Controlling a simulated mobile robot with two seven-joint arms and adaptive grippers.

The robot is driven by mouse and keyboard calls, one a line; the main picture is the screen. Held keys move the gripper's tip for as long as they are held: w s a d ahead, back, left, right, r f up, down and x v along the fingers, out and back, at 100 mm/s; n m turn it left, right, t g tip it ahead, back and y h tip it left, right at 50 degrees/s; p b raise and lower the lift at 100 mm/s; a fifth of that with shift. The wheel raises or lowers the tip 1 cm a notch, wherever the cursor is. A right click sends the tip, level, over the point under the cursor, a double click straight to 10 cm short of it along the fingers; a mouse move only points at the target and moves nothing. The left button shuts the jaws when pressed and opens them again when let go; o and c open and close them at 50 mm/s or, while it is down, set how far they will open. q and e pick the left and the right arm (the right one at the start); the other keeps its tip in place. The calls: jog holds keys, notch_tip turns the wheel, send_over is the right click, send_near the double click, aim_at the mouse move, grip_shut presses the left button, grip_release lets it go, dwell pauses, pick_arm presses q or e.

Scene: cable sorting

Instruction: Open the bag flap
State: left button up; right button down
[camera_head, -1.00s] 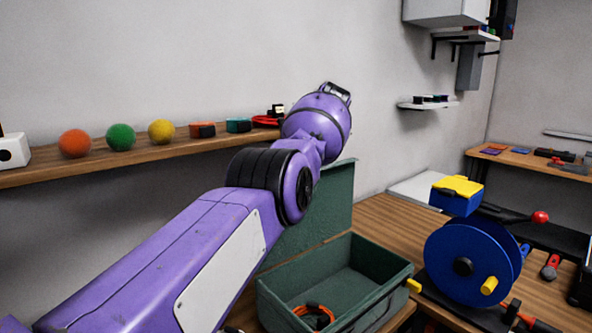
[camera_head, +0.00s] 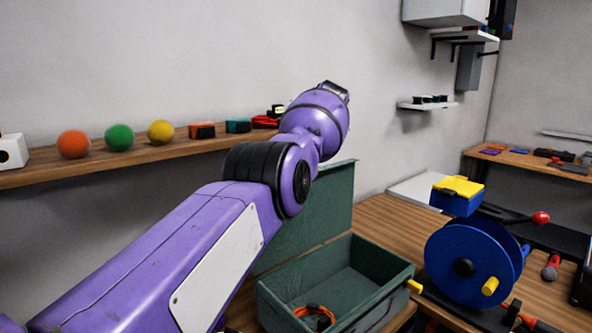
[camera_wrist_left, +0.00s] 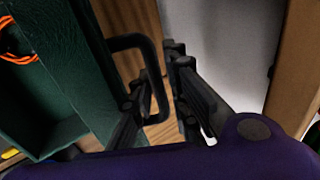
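The green bag (camera_head: 388,296) stands on the wooden bench in the head view, its top open. Its flap (camera_head: 333,206) stands upright at the back, partly hidden by my left arm. An orange-red cable coil lies inside; it also shows in the left wrist view (camera_wrist_left: 14,42). In that view the green flap (camera_wrist_left: 75,60) carries a black loop handle (camera_wrist_left: 157,85). My left gripper (camera_wrist_left: 160,100) has its fingers apart, with part of the handle showing between them; I cannot tell whether they touch it. The head view hides these fingers behind the arm. My right gripper is out of view.
A blue reel (camera_head: 470,262) with a yellow knob stands right of the bag. A yellow-topped blue box (camera_head: 457,196) is behind it. A wall shelf (camera_head: 100,166) at left holds coloured balls and small items. Some bench behind the bag is clear.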

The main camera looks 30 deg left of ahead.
pick_arm(q)
jog(key=v, duration=1.1)
jog(key=shift+d+r, duration=0.15)
jog(key=shift+r, duration=0.2)
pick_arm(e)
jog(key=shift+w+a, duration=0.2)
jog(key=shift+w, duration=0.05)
pick_arm(q)
jog(key=shift+s+r, duration=0.1)
jog(key=shift+c, duration=0.4)
